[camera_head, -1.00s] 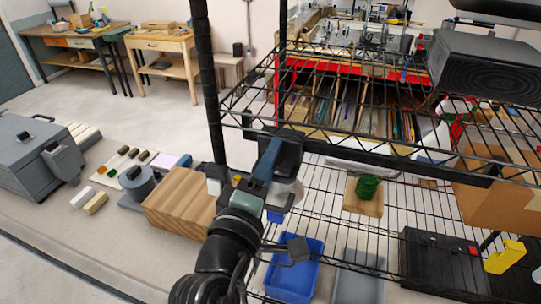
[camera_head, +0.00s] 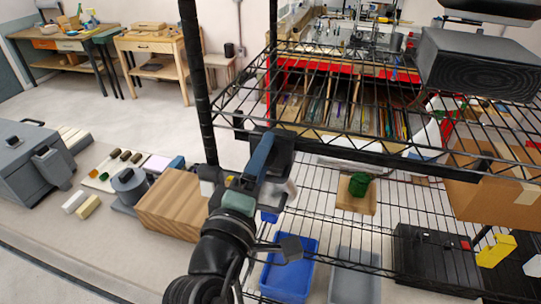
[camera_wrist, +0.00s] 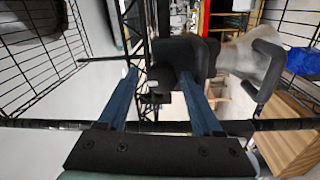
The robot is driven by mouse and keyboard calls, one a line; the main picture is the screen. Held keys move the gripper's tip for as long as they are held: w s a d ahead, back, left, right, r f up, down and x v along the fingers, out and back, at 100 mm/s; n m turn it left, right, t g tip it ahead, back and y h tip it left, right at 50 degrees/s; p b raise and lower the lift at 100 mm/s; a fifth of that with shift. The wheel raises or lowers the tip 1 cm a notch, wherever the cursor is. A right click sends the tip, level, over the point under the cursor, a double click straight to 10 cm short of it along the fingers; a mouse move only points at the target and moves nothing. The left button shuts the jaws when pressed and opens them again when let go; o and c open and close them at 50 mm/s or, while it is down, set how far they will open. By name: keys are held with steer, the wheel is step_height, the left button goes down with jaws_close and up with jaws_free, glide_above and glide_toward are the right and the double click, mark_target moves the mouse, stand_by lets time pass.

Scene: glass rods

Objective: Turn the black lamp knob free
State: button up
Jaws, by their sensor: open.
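In the wrist view a black lamp clamp body (camera_wrist: 187,58) sits at the shelf edge, with a round black knob (camera_wrist: 159,78) on its near side. My gripper (camera_wrist: 158,72) is open, with one blue finger on each side of the knob. I cannot tell whether either finger touches it. In the head view my gripper (camera_head: 267,138) is at the front edge of the upper wire shelf, against the dark clamp (camera_head: 283,150); the knob is hidden there behind the fingers. A pale lamp part (camera_head: 290,190) shows just below the clamp.
The black wire rack (camera_head: 340,145) surrounds my gripper, with a post (camera_head: 197,80) to the left. Below are a blue bin (camera_head: 290,268), a grey bin (camera_head: 354,275) and a green coil (camera_head: 359,184) on a board. A wooden box (camera_head: 172,205) stands left of my arm.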

steer(key=shift+f, duration=0.35)
